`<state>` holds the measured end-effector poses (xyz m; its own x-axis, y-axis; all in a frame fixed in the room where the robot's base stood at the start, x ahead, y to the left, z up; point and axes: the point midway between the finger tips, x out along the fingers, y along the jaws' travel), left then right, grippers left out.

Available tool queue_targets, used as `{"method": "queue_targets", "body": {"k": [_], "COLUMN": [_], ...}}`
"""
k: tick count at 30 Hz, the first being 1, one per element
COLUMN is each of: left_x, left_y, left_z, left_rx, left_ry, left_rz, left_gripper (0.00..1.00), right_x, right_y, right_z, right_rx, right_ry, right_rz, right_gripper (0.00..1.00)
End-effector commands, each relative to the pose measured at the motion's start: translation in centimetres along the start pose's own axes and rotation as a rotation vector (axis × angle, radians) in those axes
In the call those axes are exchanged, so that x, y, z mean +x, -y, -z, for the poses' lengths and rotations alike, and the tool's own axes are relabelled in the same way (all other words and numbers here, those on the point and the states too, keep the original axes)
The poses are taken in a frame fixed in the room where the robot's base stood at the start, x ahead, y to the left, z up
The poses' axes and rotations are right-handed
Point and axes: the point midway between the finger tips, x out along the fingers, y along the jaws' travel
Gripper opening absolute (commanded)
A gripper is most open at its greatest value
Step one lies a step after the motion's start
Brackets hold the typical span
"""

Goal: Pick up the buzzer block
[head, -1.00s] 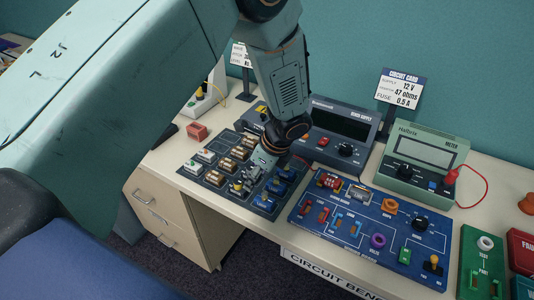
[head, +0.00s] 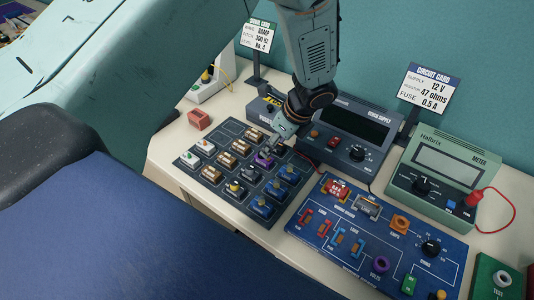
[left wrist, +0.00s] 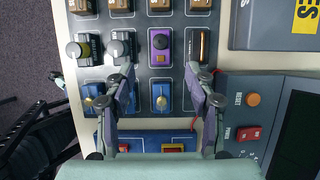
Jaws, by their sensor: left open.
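A purple block with a round dark top, which looks like the buzzer block (head: 264,159), sits in the dark parts tray (head: 208,180) near its far edge. It also shows in the left wrist view (left wrist: 160,56), upright in its slot, just beyond my fingertips. My left gripper (head: 277,146) points down over the far side of the tray, close to the purple block. In the left wrist view its two fingers (left wrist: 160,76) are spread with nothing held between them. A blue block with a gold knob (left wrist: 161,97) lies below the gap. My right gripper is not in view.
Blocks with coils, grey knobs and gold knobs fill the slots around it. The bench supply (head: 345,135) stands close behind the tray. A blue circuit board (head: 375,235) lies to the right, and a green meter (head: 445,175) stands beyond it. A red block (head: 200,119) lies left.

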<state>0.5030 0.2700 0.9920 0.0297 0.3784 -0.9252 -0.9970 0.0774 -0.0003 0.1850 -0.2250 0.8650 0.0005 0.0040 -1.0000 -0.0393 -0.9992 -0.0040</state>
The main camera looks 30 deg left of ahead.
Motion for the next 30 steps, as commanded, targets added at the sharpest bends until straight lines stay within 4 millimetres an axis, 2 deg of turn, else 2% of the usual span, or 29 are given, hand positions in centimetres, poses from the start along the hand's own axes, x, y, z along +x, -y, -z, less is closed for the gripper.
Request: {"method": "queue_targets", "body": {"k": [5,21,30], "left_x": [0.7,7.2,7.8], "left_y": [-0.4,-0.8,-0.5], "left_z": [0.1,-0.5,-0.6], "left_rx": [0.001,0.001,0.001], "left_ry": [-0.001,-0.001,0.000], "left_rz": [-0.001,-0.002,0.001], "left_gripper": [0.55,0.55,0.55], "right_x": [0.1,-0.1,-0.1], "right_y": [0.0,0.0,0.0], "right_z": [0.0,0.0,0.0], "right_rx": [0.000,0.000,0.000], "right_ry": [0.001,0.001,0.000], "right_rz": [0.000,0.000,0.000], "right_gripper": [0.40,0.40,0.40]}}
